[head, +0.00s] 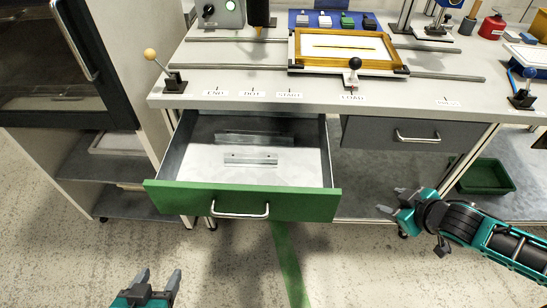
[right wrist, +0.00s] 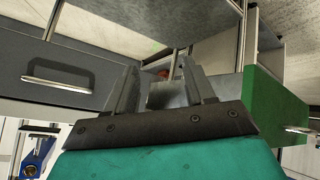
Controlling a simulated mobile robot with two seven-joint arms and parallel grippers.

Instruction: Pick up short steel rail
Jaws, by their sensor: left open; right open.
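The green-fronted drawer (head: 170,196) is pulled out below the bench. A shorter steel rail (head: 251,160) lies on its pale floor, toward the middle. A longer steel rail (head: 247,138) lies behind it. My left gripper (head: 158,278) is open and empty at the bottom edge of the head view, in front of the drawer and to its left. My right gripper (head: 391,200) is open and empty, right of the drawer and apart from it. Its two fingers also show in the right wrist view (right wrist: 158,88), where neither rail can be made out.
The drawer's bar handle (head: 240,211) sticks out in front. The bench top (head: 330,95) overhangs the drawer's back. A dark-doored cabinet (head: 60,60) stands left. Floor in front is clear.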

